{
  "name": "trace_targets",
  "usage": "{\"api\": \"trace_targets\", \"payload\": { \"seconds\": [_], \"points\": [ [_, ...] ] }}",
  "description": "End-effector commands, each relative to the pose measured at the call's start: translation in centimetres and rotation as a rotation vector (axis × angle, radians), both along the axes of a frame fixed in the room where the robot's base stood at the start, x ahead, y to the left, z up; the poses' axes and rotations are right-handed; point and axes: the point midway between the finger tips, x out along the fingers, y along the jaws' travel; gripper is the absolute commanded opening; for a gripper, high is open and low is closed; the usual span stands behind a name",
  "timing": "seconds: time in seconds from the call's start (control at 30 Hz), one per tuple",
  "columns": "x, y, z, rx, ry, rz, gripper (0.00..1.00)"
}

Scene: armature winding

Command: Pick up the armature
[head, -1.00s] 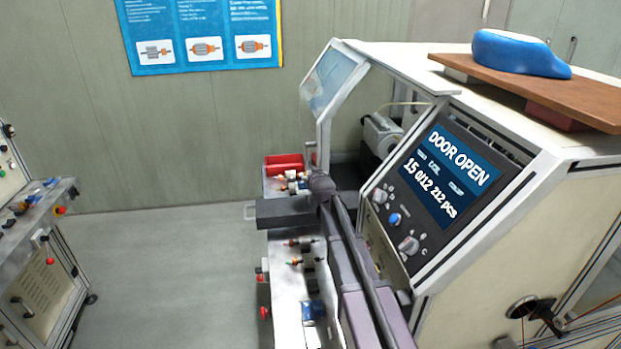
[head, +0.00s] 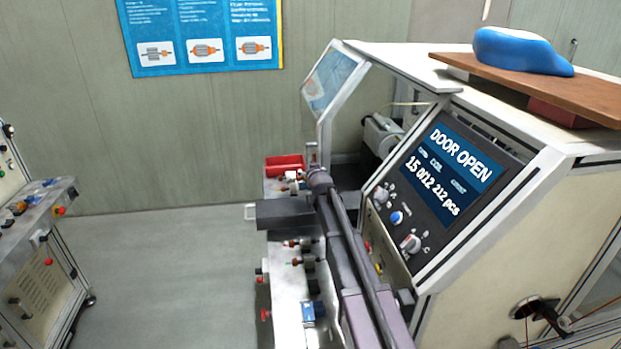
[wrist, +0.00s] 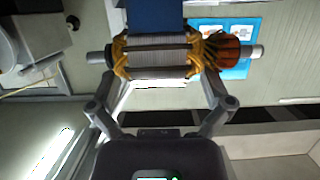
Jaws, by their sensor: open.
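In the wrist view, an armature (wrist: 160,62) lies level across the picture, with a grey laminated core, yellow-orange windings and a copper commutator at its right end. My gripper (wrist: 163,76) is open. Its two fingers are apart and reach up to the armature near the two ends of its core. I cannot tell whether they touch it. In the head view, my arm reaches forward beside the machine and hides my fingers. Small armatures (head: 303,263) lie on the narrow bench (head: 285,310) left of my arm.
The winding machine (head: 490,270) stands at the right, its screen (head: 448,170) reading DOOR OPEN and its clear door (head: 330,80) raised. A red bin (head: 285,166) is at the bench's far end. A blue part (wrist: 155,15) is just above the armature. Open floor (head: 170,270) lies left.

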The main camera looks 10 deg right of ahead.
Motion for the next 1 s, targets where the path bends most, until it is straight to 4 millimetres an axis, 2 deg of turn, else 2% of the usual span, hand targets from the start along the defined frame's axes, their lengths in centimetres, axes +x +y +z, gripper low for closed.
{"api": "trace_targets", "payload": {
  "seconds": [0.2, 0.23, 0.5, 0.6, 1.0],
  "points": [
    [-0.01, -0.04, 0.00, 0.000, 0.000, 0.000, 1.00],
    [-0.01, -0.05, 0.00, 0.000, 0.000, 0.000, 0.97],
    [-0.03, -0.08, -0.06, 0.000, 0.003, -0.001, 0.18],
    [-0.07, -0.09, -0.12, 0.000, 0.005, -0.001, 0.15],
    [-0.12, -0.13, -0.10, 0.001, 0.005, -0.001, 0.15]
  ]
}}
